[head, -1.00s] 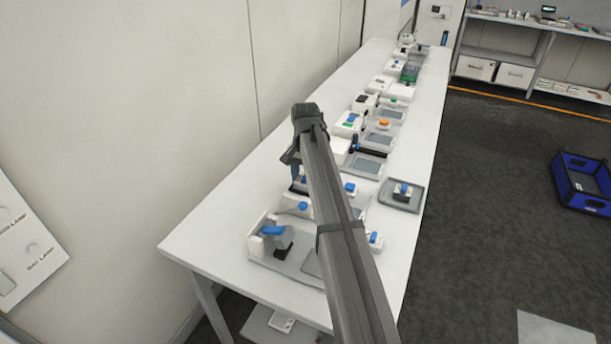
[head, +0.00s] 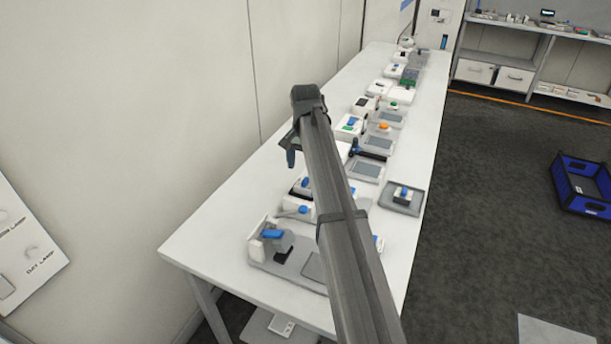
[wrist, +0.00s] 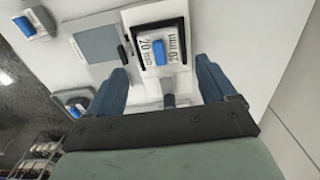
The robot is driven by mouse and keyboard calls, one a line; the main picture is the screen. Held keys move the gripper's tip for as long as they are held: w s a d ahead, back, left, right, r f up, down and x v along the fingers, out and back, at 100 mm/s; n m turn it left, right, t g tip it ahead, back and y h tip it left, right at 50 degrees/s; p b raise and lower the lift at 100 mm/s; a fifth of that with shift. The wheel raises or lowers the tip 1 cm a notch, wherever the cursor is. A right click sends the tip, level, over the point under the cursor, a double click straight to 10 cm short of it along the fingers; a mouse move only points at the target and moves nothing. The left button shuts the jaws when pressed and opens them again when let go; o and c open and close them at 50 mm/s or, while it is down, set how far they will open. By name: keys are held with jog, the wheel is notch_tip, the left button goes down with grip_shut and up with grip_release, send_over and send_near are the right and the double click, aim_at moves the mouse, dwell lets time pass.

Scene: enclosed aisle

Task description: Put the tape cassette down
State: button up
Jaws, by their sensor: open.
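A white block with a blue top piece and a "20 mm" label (wrist: 175,42), which looks like the tape cassette, sits in a dark-edged white holder at the top middle of the wrist view. My gripper (wrist: 160,64) is open, its two blue fingers apart on either side of the near end of the block and holder. Nothing is held between them. In the head view my gripper (head: 291,157) hangs over the left part of the bench, partly hidden by my arm. The cassette cannot be picked out surely there.
The long white bench (head: 215,245) carries a row of similar stations. A grey tray with a blue-topped block (head: 402,197) lies near its right edge. A pale wall (head: 150,110) stands close on the left. A blue crate (head: 585,183) sits on the dark floor.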

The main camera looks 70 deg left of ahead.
aim_at(306, 179)
notch_tip(306, 179, up, 6)
jog(key=shift+r, duration=0.2)
dwell(0.6)
